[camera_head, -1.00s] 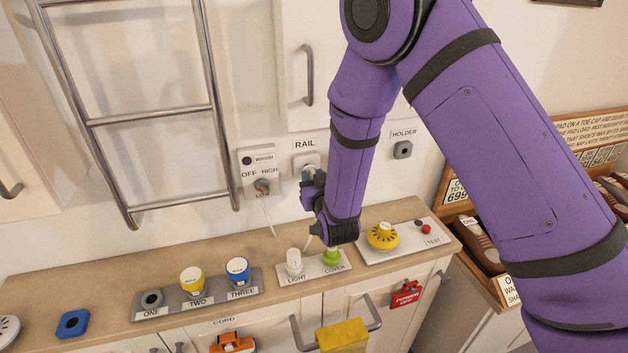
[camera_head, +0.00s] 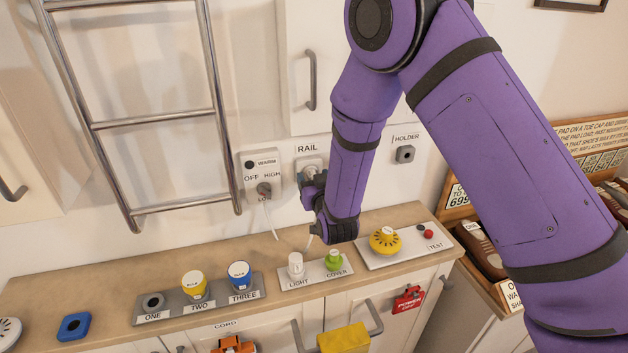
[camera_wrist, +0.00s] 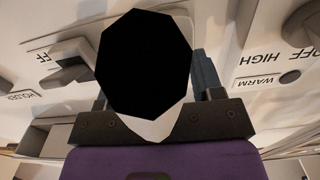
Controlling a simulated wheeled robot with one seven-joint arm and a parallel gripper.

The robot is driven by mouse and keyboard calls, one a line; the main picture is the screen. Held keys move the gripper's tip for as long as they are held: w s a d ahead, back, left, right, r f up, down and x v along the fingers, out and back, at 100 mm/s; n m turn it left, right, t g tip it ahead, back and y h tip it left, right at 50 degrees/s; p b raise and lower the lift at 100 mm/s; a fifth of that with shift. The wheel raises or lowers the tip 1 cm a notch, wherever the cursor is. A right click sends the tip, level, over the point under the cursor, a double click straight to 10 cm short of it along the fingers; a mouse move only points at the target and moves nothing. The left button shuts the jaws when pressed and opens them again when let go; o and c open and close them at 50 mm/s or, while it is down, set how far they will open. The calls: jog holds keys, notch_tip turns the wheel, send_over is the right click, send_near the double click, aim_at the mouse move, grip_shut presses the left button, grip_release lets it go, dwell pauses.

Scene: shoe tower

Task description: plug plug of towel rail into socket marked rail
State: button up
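The wall socket marked RAIL (camera_head: 307,164) is a white plate under its label, partly covered by my gripper. My gripper (camera_head: 309,187) is in front of its lower part. In the wrist view, my gripper (camera_wrist: 153,108) has its fingers either side of a white plug (camera_wrist: 150,128) whose near face shows as a black octagon. The fingers appear closed on it. A white cord hangs below my gripper in the head view. The octagon hides the plug's front, so I cannot tell whether it touches or enters the socket. The towel rail (camera_head: 152,121) is on the wall at left.
The white heater control (camera_head: 262,175) with its knob and cord is just left of the socket. A small grey holder (camera_head: 405,154) is to the right. Below, the wooden counter (camera_head: 225,258) carries several coloured caps on plates and a yellow test piece (camera_head: 384,240).

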jog(key=shift+s, duration=0.1)
jog(key=v, duration=1)
jog(key=shift+s, duration=0.3)
jog(key=shift+d, duration=0.1)
dwell(0.3)
jog(key=s+d+r+m+g+h, duration=0.1)
jog(key=d+r+g, duration=0.2)
jog(key=d+r, duration=0.5)
jog(key=d+r+m+g+h, duration=0.1)
jog(key=d+r+g, duration=0.3)
jog(key=r, duration=0.6)
jog(key=s+d+r+g+h, duration=0.1)
jog(key=s+d+r, duration=0.2)
jog(key=s+d, duration=0.2)
jog(key=s+d+r+g+h, duration=0.1)
jog(key=s+d, duration=0.4)
jog(key=s, duration=0.7)
jog(key=s+d+r+m+g+h, duration=0.1)
jog(key=s+d+r+g, duration=0.2)
jog(key=s, duration=0.5)
jog(key=shift+s+d+r, duration=0.4)
jog(key=shift+d+r, duration=0.45)
jog(key=shift+d, duration=0.1)
